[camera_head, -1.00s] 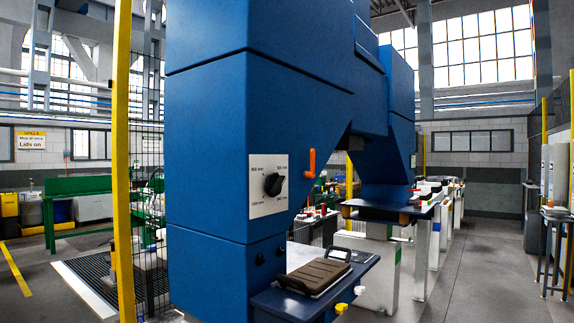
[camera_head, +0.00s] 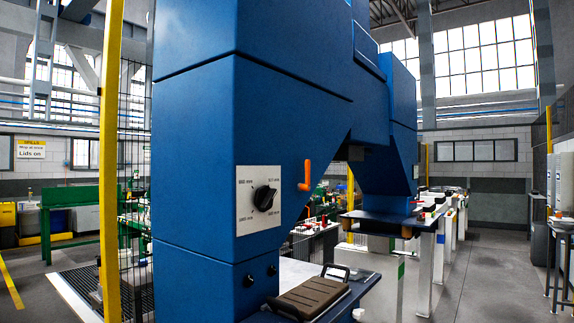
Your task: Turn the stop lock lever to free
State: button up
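A small orange lever (camera_head: 305,176) is on the side of the large blue machine (camera_head: 205,130), and I take it for the stop lock lever. Its long part stands upright, with a short foot turned to the left at the bottom. No free or locked marking can be read beside it. Left of it is a white plate (camera_head: 245,220) with a black rotary knob (camera_head: 265,198) and small mm labels at its corners. My gripper is not in view, and nothing is seen touching the lever.
Below the lever, a blue ledge (camera_head: 365,287) carries a brown ribbed pad (camera_head: 312,297) with black loop handles. A yellow post (camera_head: 111,160) and mesh fence stand at left. Benches run behind the machine. Grey floor (camera_head: 490,270) is open at right.

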aim_at(306, 188)
jog(key=i+l, duration=0.6)
jog(key=i, duration=0.2)
